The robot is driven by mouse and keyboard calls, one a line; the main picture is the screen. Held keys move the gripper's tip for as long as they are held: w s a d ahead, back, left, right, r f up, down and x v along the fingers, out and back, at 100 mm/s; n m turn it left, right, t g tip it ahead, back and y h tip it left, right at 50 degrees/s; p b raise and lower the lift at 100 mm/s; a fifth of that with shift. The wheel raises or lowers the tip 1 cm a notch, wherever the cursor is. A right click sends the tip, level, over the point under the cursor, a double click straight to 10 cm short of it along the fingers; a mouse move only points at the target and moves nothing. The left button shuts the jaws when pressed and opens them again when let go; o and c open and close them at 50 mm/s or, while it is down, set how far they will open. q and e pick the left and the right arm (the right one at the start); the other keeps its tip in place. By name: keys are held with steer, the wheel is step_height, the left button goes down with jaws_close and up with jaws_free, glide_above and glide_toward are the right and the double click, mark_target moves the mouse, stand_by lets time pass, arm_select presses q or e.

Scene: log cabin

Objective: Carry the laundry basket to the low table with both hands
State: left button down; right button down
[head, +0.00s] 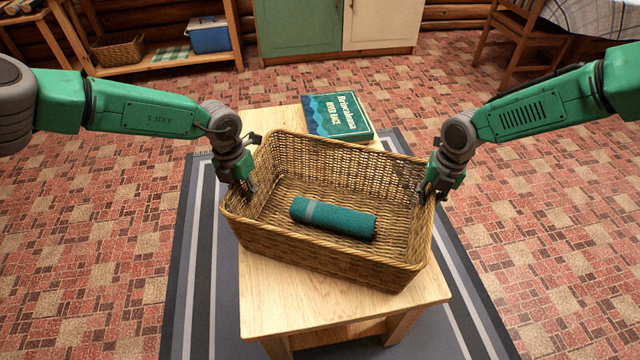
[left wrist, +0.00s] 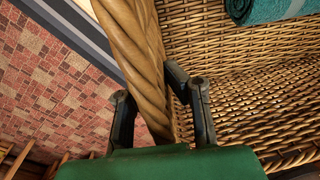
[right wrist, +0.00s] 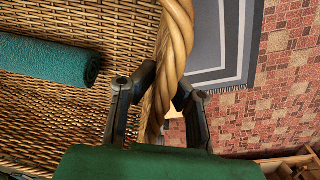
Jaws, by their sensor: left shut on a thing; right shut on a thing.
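The wicker laundry basket (head: 320,262) is over the low wooden table (head: 290,302), turned a little relative to it. I cannot tell whether its bottom touches the tabletop. A rolled green towel (head: 335,218) lies inside. My left gripper (head: 248,188) is shut on the basket's left rim; in the left wrist view its fingers (left wrist: 155,105) straddle the braided rim (left wrist: 138,50). My right gripper (head: 428,192) is shut on the right rim; in the right wrist view its fingers (right wrist: 160,100) sit either side of the rim (right wrist: 174,50).
A grey striped rug (head: 200,260) is under the table. A shelf with a blue cooler (head: 209,36), cabinets (head: 300,28) and a wooden chair (head: 515,38) stand beyond. Floor at both sides is clear.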

arm_select(q)
steer(key=c, duration=1.7)
jaws_free()
steer(key=shift+a+f, duration=0.1)
steer(key=shift+a, duration=0.1)
arm_select(e)
steer(key=c, duration=1.7)
jaws_free()
arm_select(q)
steer(key=shift+a, duration=0.35)
arm_select(e)
steer(key=shift+a+r, duration=0.1)
steer(key=shift+a, duration=0.4)
arm_select(q)
steer(key=shift+r, duration=0.35)
arm_select(e)
steer(key=shift+d, duration=0.1)
steer(key=shift+r, duration=0.15)
steer(key=r, duration=1.1)
steer(key=shift+s+d+r, duration=0.25)
steer(key=shift+d+r, duration=0.15)
arm_select(q)
steer(key=r, duration=0.7)
steer(key=a+r, duration=0.1)
steer(key=r, duration=0.3)
steer(key=shift+a+r, duration=0.1)
steer(key=shift+r, duration=0.05)
